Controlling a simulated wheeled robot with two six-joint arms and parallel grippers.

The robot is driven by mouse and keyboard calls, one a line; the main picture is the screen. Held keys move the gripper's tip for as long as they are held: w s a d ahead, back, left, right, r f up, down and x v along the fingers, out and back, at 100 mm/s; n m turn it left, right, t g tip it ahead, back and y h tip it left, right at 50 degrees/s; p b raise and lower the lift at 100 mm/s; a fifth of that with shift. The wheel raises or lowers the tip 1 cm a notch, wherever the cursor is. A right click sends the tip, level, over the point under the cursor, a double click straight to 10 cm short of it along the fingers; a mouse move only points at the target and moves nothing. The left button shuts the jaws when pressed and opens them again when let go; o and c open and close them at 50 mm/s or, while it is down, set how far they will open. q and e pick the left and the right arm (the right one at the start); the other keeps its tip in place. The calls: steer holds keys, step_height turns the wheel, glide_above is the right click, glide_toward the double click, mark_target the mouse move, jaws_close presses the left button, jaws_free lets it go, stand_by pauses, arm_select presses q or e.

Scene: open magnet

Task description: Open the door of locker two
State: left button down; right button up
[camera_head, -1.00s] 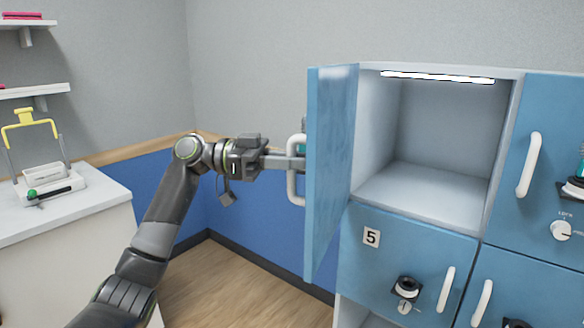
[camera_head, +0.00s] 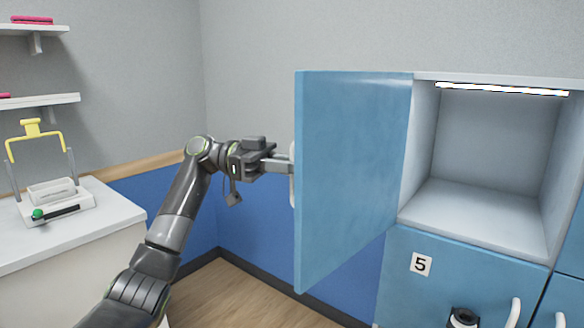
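The blue door (camera_head: 350,170) of the upper locker stands wide open, swung out to the left. Its number does not show, so I cannot tell whether it is locker two. The locker's interior (camera_head: 485,150) is empty and lit by a strip at its top. The white door handle (camera_head: 292,178) shows only as a sliver at the door's left edge. My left gripper (camera_head: 281,164) is at this handle, on the door's outer side. Its fingertips are partly hidden by the handle and door, so their grip is unclear. My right gripper is not in view.
The locker door marked 5 (camera_head: 440,275) is shut below the open compartment. A white counter (camera_head: 110,215) with a yellow-handled device (camera_head: 50,190) stands at the left, with wall shelves (camera_head: 35,101) above. Open wooden floor (camera_head: 235,295) lies between counter and lockers.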

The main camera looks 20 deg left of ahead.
arm_select(q)
steer(key=shift+w+a, duration=0.3)
steer(key=shift+a, duration=0.1)
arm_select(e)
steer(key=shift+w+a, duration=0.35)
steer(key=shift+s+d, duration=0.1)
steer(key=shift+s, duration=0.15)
arm_select(q)
steer(key=c, duration=1.5)
jaws_free()
steer(key=shift+w+d, duration=0.1)
steer(key=shift+o, duration=0.2)
steer(key=a+b, duration=0.1)
steer(key=a, duration=1.6)
steer(key=shift+w+a+b, duration=0.25)
steer(key=shift+w+b, duration=0.1)
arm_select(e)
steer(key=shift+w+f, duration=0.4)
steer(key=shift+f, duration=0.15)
